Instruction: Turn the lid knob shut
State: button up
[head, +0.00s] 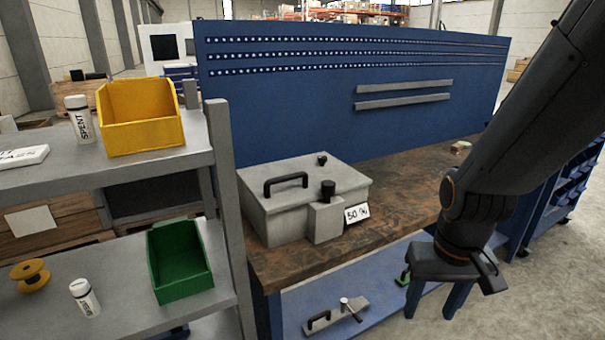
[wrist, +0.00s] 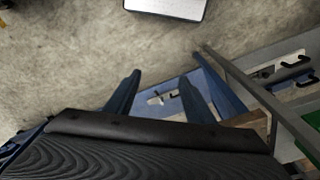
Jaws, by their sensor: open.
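A grey metal box (head: 300,195) sits on the wooden-topped bench. Its lid carries a black bar handle (head: 286,182) and a small black knob (head: 322,160) near the back right corner. A larger black knob (head: 328,189) stands on a grey block at the box's front. I cannot tell either knob's turn position. My gripper (head: 431,312) points down beside the bench's right front, right of the box and apart from it. Its blue fingers are apart and empty; they also show in the wrist view (wrist: 159,76), over the floor and lower shelf.
A label reading 50 (head: 357,213) stands by the box. The lower blue shelf (head: 372,285) holds a handled metal plate (head: 336,314). At left, a grey rack holds a yellow bin (head: 142,118) and a green bin (head: 180,268). The bench top (head: 410,190) right of the box is mostly clear.

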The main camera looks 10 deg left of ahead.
aim_at(323, 160)
jog(key=z, duration=0.1)
jog(key=i, duration=1.1)
jog(key=u, duration=0.5)
